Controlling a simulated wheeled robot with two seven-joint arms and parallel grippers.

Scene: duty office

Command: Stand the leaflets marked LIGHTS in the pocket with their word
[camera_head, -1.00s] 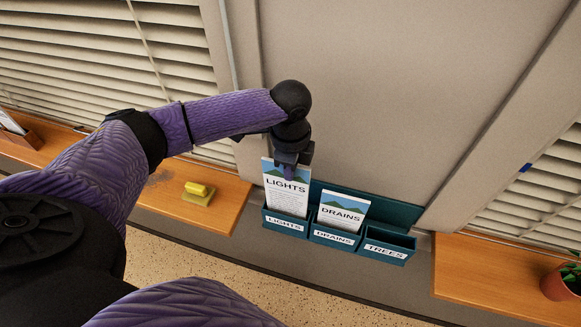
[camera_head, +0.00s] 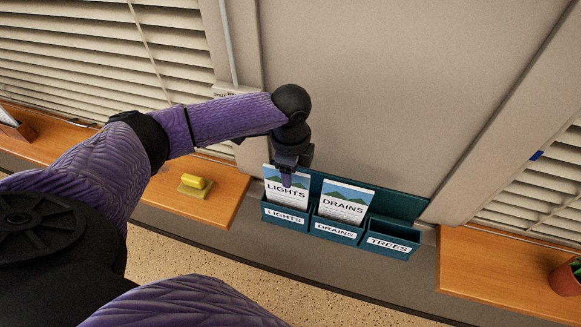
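The LIGHTS leaflets (camera_head: 280,200) are white with a green and blue picture at the top. They stand with their lower part inside the teal pocket labelled LIGHTS (camera_head: 284,216), the leftmost of three. My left gripper (camera_head: 287,178) comes down from above at their top edge, with one finger in front of them. It looks shut on them; the far finger is hidden. My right gripper is not in view.
DRAINS leaflets (camera_head: 345,203) stand in the middle pocket (camera_head: 335,231). The TREES pocket (camera_head: 390,244) on the right looks empty. Wooden sills flank the rack; the left one holds a yellow object (camera_head: 194,183), the right one a potted plant (camera_head: 566,278).

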